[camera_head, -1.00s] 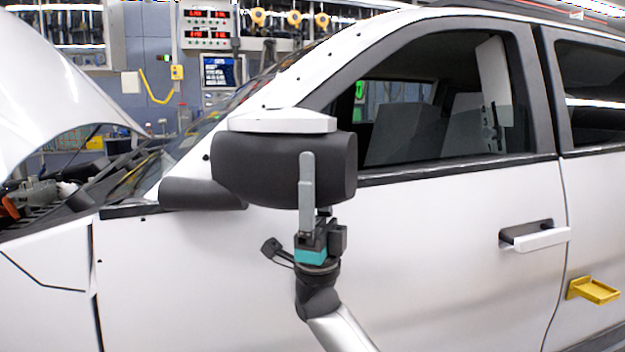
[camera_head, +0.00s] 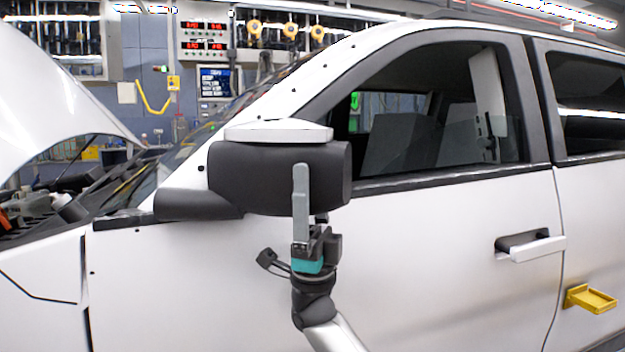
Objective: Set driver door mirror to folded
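The driver door mirror (camera_head: 262,178) has a dark housing with a white cap on top. It stands out from the door on a dark base (camera_head: 195,204) at the front corner of the side window. My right gripper (camera_head: 301,200) comes up from below, with one grey finger upright in front of the housing near its right end. The other finger is hidden behind the housing or the gripper body, so I cannot tell how far the gripper is open or whether it touches the mirror. My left gripper is not in view.
The white driver door (camera_head: 430,270) fills the middle, with a handle (camera_head: 532,247) and a yellow bracket (camera_head: 591,299) at the right. The raised hood (camera_head: 50,110) is at the left. A wall with displays (camera_head: 204,40) stands behind the car.

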